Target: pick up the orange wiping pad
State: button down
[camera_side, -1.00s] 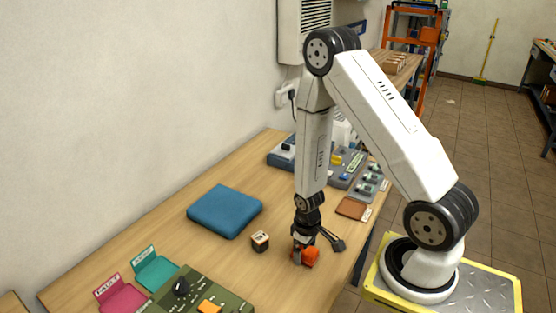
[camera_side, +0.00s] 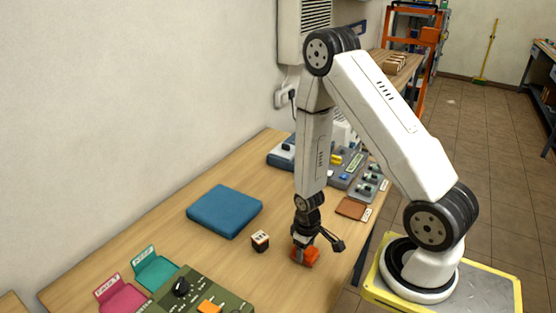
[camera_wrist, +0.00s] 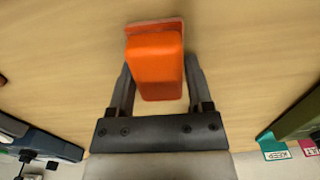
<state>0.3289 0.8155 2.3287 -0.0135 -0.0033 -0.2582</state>
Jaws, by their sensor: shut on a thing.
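The orange wiping pad (camera_side: 308,257) is a small orange block near the front edge of the wooden table. In the wrist view the orange pad (camera_wrist: 156,62) sits between the two fingers, with a thin reddish layer along its far edge. My gripper (camera_side: 303,247) points straight down over it and is shut on it. The fingers of my gripper (camera_wrist: 158,85) lie along both sides of the pad in the wrist view. I cannot tell whether the pad is clear of the tabletop.
A small cube (camera_side: 260,241) stands left of the pad. A blue cushion (camera_side: 225,211) lies farther left. A green control panel (camera_side: 203,293) and pink and teal trays (camera_side: 155,272) are at the front left. A brown square (camera_side: 350,208) and device panels (camera_side: 352,170) lie behind.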

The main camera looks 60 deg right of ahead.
jog(key=shift+r, duration=0.15)
jog(key=shift+r, duration=4.85)
